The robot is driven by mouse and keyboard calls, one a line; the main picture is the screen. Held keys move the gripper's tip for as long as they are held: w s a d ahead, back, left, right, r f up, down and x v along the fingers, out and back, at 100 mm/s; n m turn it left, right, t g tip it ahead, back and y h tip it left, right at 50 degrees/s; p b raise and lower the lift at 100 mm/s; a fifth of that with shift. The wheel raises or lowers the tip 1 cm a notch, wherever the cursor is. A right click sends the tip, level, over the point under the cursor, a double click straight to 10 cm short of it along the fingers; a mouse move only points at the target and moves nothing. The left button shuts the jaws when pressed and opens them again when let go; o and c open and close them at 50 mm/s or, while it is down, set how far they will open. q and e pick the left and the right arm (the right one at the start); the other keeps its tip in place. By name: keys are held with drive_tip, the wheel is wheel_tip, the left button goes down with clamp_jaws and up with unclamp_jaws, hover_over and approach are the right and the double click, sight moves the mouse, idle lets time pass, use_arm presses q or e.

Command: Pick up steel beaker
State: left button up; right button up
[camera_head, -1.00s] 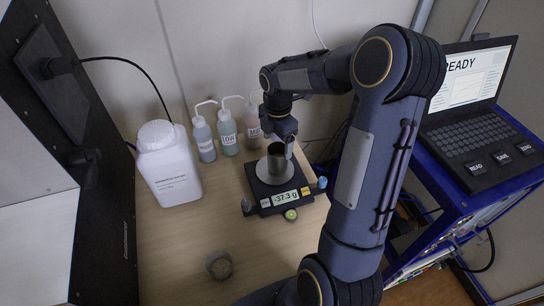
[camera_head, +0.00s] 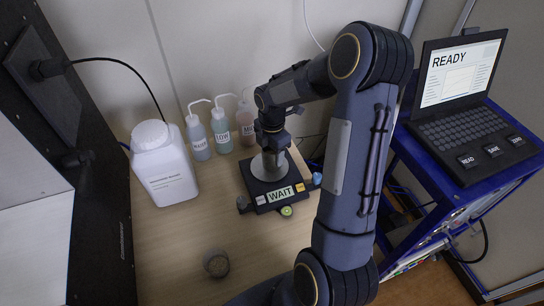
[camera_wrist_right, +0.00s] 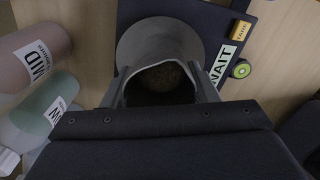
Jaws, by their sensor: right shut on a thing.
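The steel beaker (camera_wrist_right: 158,92) shows from above in the wrist view, dark inside with something brown and grainy in it. My right gripper (camera_head: 272,157) reaches down over the scale (camera_head: 263,203), with its two fingers closed on opposite sides of the beaker. In the head view the gripper mostly hides the beaker. The beaker is over the round grey pan (camera_head: 267,176); I cannot tell whether it touches it. The scale display (camera_head: 280,195) reads WAIT. My left gripper is not in view.
Several squeeze bottles (camera_head: 221,134) stand close behind and left of the scale. A white canister (camera_head: 165,170) is farther left. A small round container (camera_head: 216,264) sits at the front. A laptop (camera_head: 463,95) reading READY is on the blue cart.

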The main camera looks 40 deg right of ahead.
drive_tip(key=shift+c, duration=1.1)
drive_tip(key=shift+r, duration=0.1)
